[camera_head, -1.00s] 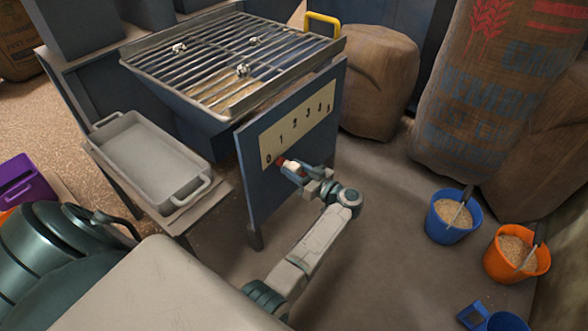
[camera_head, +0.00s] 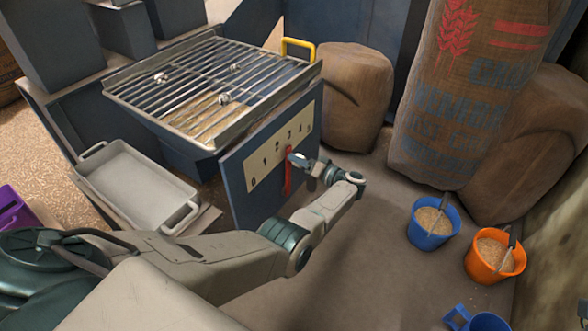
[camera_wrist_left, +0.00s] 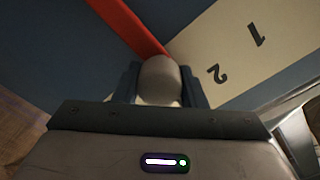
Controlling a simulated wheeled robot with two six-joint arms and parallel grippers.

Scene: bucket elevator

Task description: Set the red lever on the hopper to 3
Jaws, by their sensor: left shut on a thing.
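The red lever (camera_head: 288,178) is on the blue side panel of the hopper (camera_head: 235,195). It stands nearly upright, with its upper end under the 3 on the cream number scale (camera_head: 272,162); the exact alignment is partly hidden by my gripper. My left gripper (camera_head: 297,160) is shut on the lever's end. In the left wrist view, the pale grey knob (camera_wrist_left: 160,80) sits between the two fingers, with the red bar (camera_wrist_left: 130,25) running away to the upper left. The 2 and 1 show to the right there, upside down. My right gripper is not in view.
A metal grate (camera_head: 180,88) with a yellow handle (camera_head: 298,43) tops the hopper. A grey tray (camera_head: 125,160) stands at its left. Sacks (camera_head: 445,150) stand behind on the right. Blue (camera_head: 428,237) and orange (camera_head: 480,270) buckets with grain stand on the floor; floor between is clear.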

